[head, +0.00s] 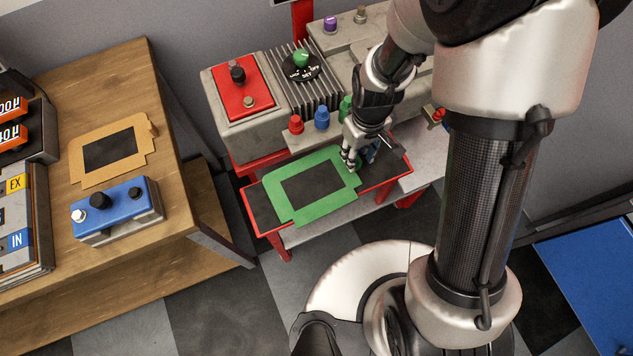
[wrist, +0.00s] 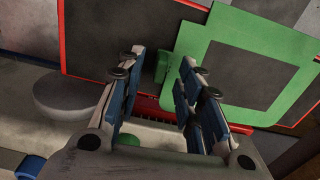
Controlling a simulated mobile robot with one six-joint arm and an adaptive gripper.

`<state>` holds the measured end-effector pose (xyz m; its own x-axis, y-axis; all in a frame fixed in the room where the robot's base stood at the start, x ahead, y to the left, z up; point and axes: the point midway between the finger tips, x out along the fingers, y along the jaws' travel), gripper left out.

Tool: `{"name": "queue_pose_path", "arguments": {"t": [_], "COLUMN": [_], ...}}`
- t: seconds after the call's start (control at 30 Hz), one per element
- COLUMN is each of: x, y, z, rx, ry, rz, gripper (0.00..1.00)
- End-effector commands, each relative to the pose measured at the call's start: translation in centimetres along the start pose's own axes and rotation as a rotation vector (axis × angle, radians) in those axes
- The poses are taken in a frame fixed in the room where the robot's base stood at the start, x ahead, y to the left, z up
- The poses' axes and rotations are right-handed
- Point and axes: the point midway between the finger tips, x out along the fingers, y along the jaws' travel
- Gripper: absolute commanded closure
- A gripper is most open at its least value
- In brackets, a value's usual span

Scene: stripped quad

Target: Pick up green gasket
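The green gasket (head: 318,207) is a flat frame with a rectangular opening. It lies on a dark, red-edged tray (head: 263,213) on the red-framed stand. My gripper (head: 358,158) is at the gasket's right end in the head view, pointing down. In the wrist view my gripper (wrist: 162,60) is open, with a visible gap between its blue-padded fingers. A small green tab of the gasket (wrist: 250,28) shows between the fingertips. Whether either finger touches it cannot be told.
Behind the tray stand a machine with red, blue and green knobs (head: 322,117) and a red panel (head: 242,88). A wooden table (head: 150,215) at left holds a tan gasket (head: 97,178) and a blue box (head: 118,208). A blue surface (head: 600,280) is at lower right.

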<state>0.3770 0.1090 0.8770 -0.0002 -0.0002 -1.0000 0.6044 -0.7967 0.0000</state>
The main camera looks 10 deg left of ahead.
Motion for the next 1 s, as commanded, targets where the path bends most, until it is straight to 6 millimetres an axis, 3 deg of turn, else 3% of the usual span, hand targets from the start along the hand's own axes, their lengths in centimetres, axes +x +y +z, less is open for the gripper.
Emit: {"name": "queue_pose_path", "arguments": {"t": [0.1,0.33,0.83,1.0], "x": [1.84,1.80,1.80,1.80], "y": [0.00,0.02,0.01,0.01], "z": [0.02,-0.02,-0.01,0.00], "rx": [0.000,0.000,-0.001,-0.001], "ry": [-0.001,0.001,0.001,0.001], "rz": [-0.001,0.000,0.000,0.000], "gripper": [0.67,0.67,0.99,1.00]}}
